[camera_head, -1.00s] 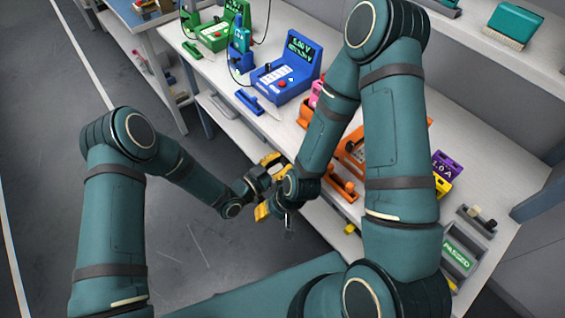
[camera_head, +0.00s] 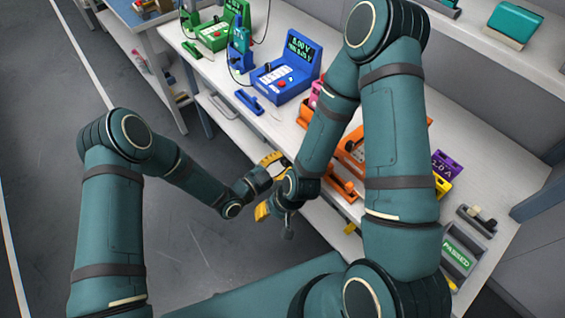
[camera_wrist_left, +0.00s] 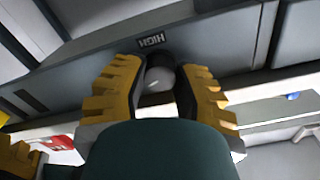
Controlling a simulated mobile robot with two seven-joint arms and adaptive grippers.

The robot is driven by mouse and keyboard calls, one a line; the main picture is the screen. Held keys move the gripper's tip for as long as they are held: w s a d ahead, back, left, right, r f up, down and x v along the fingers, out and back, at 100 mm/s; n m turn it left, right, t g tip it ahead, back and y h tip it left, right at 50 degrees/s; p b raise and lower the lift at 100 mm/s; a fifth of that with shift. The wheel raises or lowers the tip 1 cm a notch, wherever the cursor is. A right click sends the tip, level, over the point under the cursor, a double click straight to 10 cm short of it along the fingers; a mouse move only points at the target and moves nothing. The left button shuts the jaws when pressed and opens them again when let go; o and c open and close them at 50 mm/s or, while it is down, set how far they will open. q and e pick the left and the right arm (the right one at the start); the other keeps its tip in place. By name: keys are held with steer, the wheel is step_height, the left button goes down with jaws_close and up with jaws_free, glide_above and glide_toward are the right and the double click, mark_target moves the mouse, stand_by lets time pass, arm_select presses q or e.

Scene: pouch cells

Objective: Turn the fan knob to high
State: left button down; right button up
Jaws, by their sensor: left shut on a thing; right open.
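The fan knob (camera_wrist_left: 160,78) is a dark, rounded knob with a paler grey front, on a grey panel under a bench. A "HIGH" label (camera_wrist_left: 151,40) is just beside it in the left wrist view. My left gripper (camera_wrist_left: 158,90) has its yellow toothed fingers on both sides of the knob and is shut on it. In the head view my left gripper (camera_head: 272,159) is at the bench's front edge, and the knob cannot be made out there. My right gripper (camera_head: 263,211) is just below it, partly hidden by its own arm, empty as far as seen.
The white bench (camera_head: 480,140) holds a blue meter (camera_head: 287,72), a green meter (camera_head: 222,30), orange fixtures (camera_head: 345,182) and a grey "PASSED" tray (camera_head: 459,252). My right arm covers much of the bench. The floor at left is clear.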

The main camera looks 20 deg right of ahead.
arm_select(q)
steer(key=c, duration=0.6)
jaws_free()
